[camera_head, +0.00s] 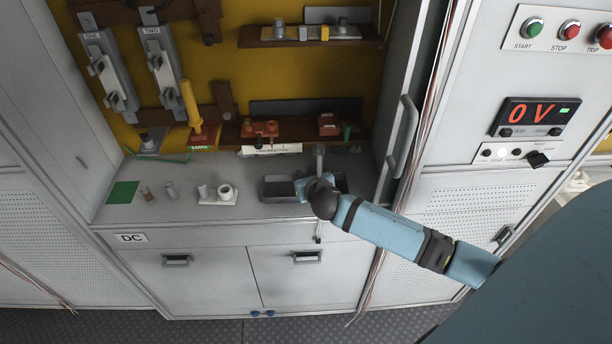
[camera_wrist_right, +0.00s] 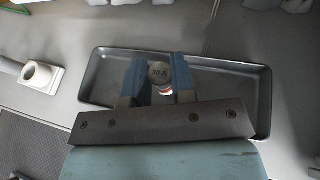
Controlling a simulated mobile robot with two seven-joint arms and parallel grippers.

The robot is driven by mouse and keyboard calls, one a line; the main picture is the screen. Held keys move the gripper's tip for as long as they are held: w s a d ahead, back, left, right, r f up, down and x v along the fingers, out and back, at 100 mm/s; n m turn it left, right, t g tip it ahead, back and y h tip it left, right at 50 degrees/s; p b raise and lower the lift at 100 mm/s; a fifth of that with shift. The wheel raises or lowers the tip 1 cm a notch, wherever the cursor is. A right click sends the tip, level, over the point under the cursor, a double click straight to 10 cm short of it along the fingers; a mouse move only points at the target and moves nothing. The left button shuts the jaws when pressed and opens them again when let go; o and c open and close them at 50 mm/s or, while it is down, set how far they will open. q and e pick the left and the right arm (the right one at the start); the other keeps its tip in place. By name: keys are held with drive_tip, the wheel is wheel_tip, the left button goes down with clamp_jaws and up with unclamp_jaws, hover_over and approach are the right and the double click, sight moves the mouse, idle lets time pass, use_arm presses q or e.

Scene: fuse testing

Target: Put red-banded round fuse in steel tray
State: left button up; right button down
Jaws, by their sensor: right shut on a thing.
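The steel tray (camera_head: 277,190) is a shallow dark rectangular tray on the grey counter, and it fills the middle of the right wrist view (camera_wrist_right: 262,100). My right gripper (camera_head: 303,186) is over the tray. In the right wrist view its two blue fingers (camera_wrist_right: 158,80) are shut on a round fuse (camera_wrist_right: 160,73). The fuse's grey end is marked like "30 A", with a red band showing below it. The fuse is within the tray's outline; I cannot tell whether it touches the floor. The gripper hides the fuse in the head view. My left gripper is not in view.
Left of the tray stand a white holder (camera_head: 225,193) and several small cylinders (camera_head: 203,191), with a green square (camera_head: 123,192) farther left. A wooden shelf (camera_head: 300,135) with parts is behind. A cabinet door handle (camera_head: 403,130) is to the right.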

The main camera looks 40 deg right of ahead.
drive_tip(key=shift+f, duration=0.6)
drive_tip(key=c, duration=0.9)
unclamp_jaws()
drive_tip(key=shift+s, duration=0.1)
drive_tip(key=shift+s+a+r, duration=0.15)
drive_tip(key=shift+s+r, duration=0.05)
drive_tip(key=shift+s, duration=0.1)
drive_tip(key=v, duration=1.3)
drive_tip(key=shift+b, duration=0.35)
